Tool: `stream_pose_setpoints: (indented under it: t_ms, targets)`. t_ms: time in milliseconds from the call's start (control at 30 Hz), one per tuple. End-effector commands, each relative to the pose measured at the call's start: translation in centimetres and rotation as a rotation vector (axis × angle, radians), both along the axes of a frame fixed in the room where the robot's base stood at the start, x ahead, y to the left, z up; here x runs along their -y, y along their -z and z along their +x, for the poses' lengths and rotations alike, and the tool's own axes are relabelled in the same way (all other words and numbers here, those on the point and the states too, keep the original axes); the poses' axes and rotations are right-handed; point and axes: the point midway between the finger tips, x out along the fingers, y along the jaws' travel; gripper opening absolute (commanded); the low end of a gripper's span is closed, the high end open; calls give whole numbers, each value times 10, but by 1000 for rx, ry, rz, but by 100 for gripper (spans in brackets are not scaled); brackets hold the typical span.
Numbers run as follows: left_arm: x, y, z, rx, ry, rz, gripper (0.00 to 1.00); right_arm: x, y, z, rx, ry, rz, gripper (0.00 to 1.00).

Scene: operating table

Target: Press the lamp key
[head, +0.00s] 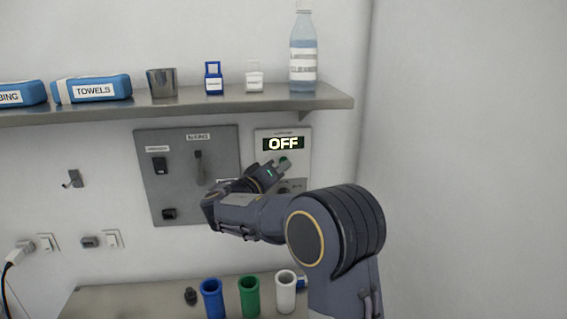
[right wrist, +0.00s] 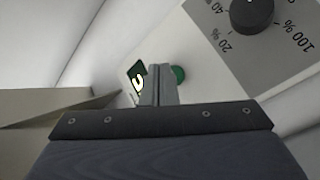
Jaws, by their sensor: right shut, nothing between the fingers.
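A light wall panel (head: 261,134) carries a display (head: 283,143) reading OFF. Below the display is a round green key (head: 285,160), which also shows in the right wrist view (right wrist: 179,73), partly behind my fingers. My right gripper (head: 279,167) is shut and empty, its tips at the panel close to the green key. In the right wrist view the shut fingers (right wrist: 158,84) stand between the display (right wrist: 137,82) and the key. I cannot tell whether they touch the key. My left gripper is not in view.
A dark knob (right wrist: 252,12) with a percent scale sits on the same panel. A grey switch panel (head: 222,150) is to its left. A shelf (head: 200,105) with a bottle (head: 303,60) and boxes runs above. Blue, green and white cups (head: 285,294) stand below.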

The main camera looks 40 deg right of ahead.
Motion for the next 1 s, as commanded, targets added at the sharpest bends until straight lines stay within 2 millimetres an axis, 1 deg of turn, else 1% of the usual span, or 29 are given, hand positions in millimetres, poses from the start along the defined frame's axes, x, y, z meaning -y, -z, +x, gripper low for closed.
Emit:
stream_pose_setpoints:
  t_ms: [267, 533, 1000]
  targets:
    - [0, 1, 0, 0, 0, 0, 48, 0, 0, 0, 0, 0, 0, 0]
    - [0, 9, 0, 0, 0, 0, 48, 4, 1, 7, 0, 0, 0, 0]
    - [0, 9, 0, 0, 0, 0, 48, 5, 0, 9, 0, 0, 0, 0]
